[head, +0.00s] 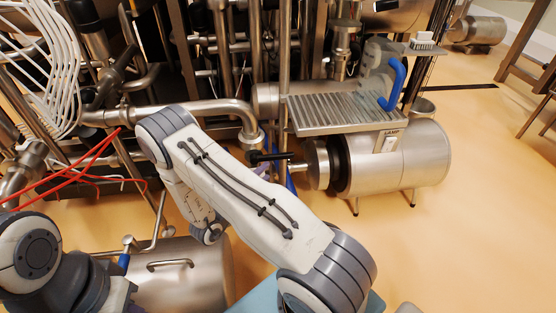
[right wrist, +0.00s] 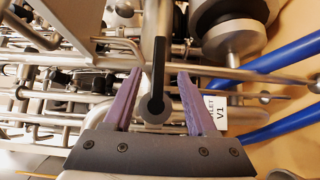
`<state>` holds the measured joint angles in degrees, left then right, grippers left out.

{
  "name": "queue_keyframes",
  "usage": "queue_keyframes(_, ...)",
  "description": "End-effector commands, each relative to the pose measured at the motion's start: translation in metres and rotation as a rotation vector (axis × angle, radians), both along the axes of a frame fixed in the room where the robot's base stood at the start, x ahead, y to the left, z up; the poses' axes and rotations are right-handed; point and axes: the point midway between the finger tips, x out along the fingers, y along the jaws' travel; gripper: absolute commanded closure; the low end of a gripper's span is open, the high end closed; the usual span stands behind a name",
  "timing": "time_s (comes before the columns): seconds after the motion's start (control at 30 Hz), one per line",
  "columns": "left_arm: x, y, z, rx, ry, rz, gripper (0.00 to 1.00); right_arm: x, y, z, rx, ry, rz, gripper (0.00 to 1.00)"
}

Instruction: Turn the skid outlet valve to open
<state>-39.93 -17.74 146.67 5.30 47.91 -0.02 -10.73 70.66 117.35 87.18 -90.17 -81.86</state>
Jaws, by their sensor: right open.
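A black handle beside the pump, likely the same lever, shows in the head view (head: 270,156) lying roughly level. My right gripper (right wrist: 160,73) is open, its two purple fingers on either side of the lever with gaps to both; depth is hard to judge. Only a purple sliver of my left gripper seems to show at lower left.
A steel pump (head: 415,160) with a label stands right of the lever, under a ribbed tray (head: 335,110) with a blue handle (head: 394,84). Pipes crowd the left; red cables (head: 75,170) hang there. A steel drum (head: 185,275) is below.

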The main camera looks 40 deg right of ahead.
Motion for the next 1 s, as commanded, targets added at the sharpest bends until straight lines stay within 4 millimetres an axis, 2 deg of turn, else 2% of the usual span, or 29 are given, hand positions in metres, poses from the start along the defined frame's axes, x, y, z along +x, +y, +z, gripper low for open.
queue_keyframes(0.17, 0.000, 0.000, -0.007, 0.000, 0.000, 0.000, 1.00, 0.004, -0.020, -0.001, -0.008, 0.002, -0.005, 0.43)
queue_keyframes(0.4, 0.000, 0.000, -0.020, 0.000, 0.000, 0.000, 1.00, 0.015, -0.065, -0.002, -0.005, 0.000, -0.006, 0.43)
queue_keyframes(0.6, 0.000, 0.000, -0.026, 0.000, 0.000, 0.000, 1.00, 0.021, -0.091, -0.001, -0.004, 0.001, -0.003, 0.43)
queue_keyframes(0.77, 0.000, 0.000, -0.027, 0.000, 0.000, 0.000, 1.00, 0.023, -0.100, 0.000, -0.004, 0.001, -0.002, 0.43)
queue_keyframes(1.0, 0.000, 0.000, -0.027, 0.000, 0.000, 0.000, 1.00, 0.023, -0.100, 0.001, -0.004, 0.001, -0.001, 0.43)
